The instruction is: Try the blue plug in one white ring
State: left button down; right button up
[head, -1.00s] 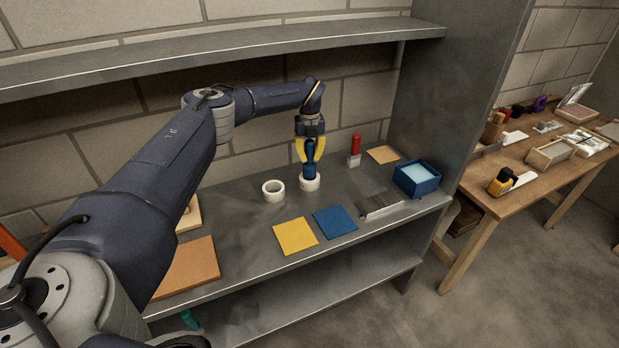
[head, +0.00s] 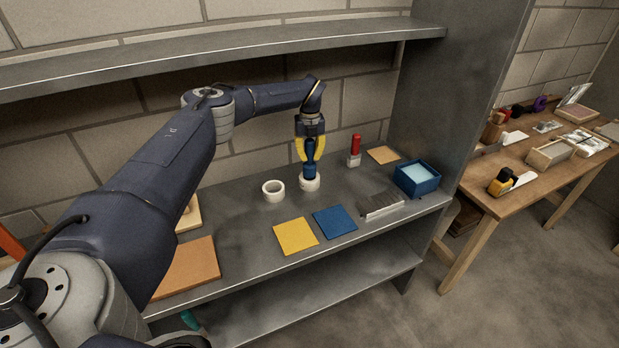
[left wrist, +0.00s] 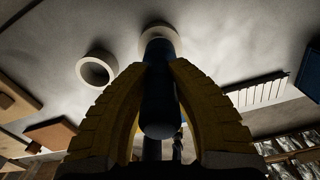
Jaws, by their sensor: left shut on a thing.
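My left gripper (head: 310,150), with yellow fingers, is shut on the blue plug (head: 309,172), which is upright. The plug's lower end is at the right white ring (head: 309,184) on the grey shelf. In the left wrist view the plug (left wrist: 159,95) stands between the yellow fingers (left wrist: 158,75), and its far end overlaps the ring (left wrist: 158,28). I cannot tell how deep the plug is in the ring. The other white ring (head: 273,190) lies free to the left, its opening empty; it also shows in the left wrist view (left wrist: 97,68). My right gripper is not in view.
A yellow square (head: 296,236) and a blue square (head: 335,221) lie in front on the shelf. A red-handled tool (head: 355,150) stands behind right. The wall is close behind.

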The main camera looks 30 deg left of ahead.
aim_at(309, 140)
pick_arm(q)
jog(key=shift+f, duration=0.3)
dwell(0.5)
jog(key=shift+r, duration=0.3)
jog(key=shift+s, duration=0.1)
dwell(0.8)
jog(key=shift+f, duration=0.25)
dwell(0.5)
jog(key=shift+r, duration=0.3)
jog(key=shift+f, duration=0.45)
dwell(1.2)
jog(key=shift+r, duration=1.25)
dwell(0.7)
jog(key=shift+r, duration=1.9)
